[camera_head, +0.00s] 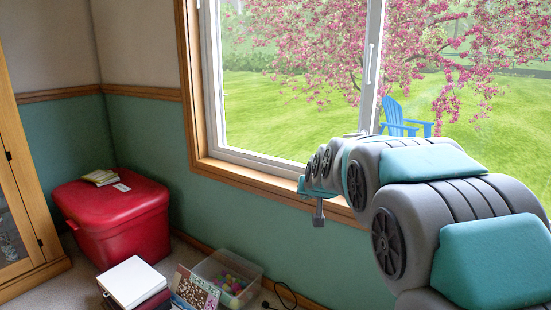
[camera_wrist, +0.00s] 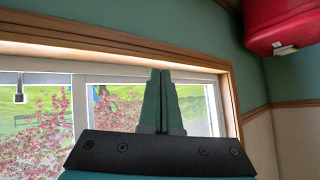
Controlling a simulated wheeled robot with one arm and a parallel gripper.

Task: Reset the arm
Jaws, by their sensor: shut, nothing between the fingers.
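My arm reaches in from the right of the head view, in front of the window. My gripper (camera_head: 318,220) hangs at its far end, close to the window sill, and looks small there. In the wrist view my gripper (camera_wrist: 160,75) shows its two dark green fingers side by side, shut and with nothing between them. The wrist view is turned over, with the red bin (camera_wrist: 282,28) at its top right.
The window (camera_head: 290,80) has a wooden frame. A wooden cabinet (camera_head: 28,200) stands left.

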